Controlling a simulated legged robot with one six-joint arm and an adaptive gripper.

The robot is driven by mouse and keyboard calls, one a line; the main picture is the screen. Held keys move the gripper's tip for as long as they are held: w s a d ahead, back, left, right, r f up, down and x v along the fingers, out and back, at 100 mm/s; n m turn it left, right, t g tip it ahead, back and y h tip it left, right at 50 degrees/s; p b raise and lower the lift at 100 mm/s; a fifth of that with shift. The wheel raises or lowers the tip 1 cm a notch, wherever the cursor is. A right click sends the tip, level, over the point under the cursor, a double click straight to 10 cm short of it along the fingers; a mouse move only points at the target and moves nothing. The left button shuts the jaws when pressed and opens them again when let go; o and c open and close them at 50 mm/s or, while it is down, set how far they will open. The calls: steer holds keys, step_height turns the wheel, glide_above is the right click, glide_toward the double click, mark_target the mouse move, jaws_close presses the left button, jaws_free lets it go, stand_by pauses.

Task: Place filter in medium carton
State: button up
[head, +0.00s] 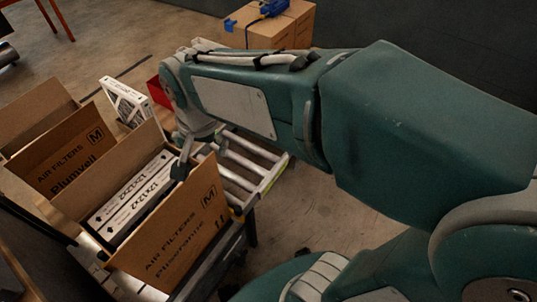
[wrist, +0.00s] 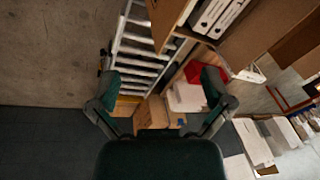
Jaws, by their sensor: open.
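An open brown medium carton (head: 182,240), marked M and "Air Filters", stands at the lower left of the head view with its flaps up. A filter (head: 130,195) with a white edge and dark print lies inside it. My gripper (head: 197,155) is just above the carton's right side, close to the flap; whether it touches is unclear. In the wrist view my gripper (wrist: 160,93) is open with nothing between its fingers. The carton (wrist: 170,18) shows at the top there, with white filter edges (wrist: 215,15) inside. Another white-framed filter (head: 126,101) stands upright behind the carton.
A roller conveyor (head: 240,170) runs beside the carton. A red bin (head: 159,92) stands behind, partly hidden by my arm. A closed cardboard box (head: 270,30) with a blue item on top is at the back.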

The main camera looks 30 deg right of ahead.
steer(key=s+d+r+n+t, duration=0.2)
steer(key=s+d+n, duration=0.4)
steer(key=s+d, duration=0.4)
steer(key=shift+r+t+h, duration=0.2)
steer(key=shift+t+h, duration=0.2)
steer(key=shift+t, duration=0.2)
steer(key=shift+w, duration=0.1)
stand_by(0.3)
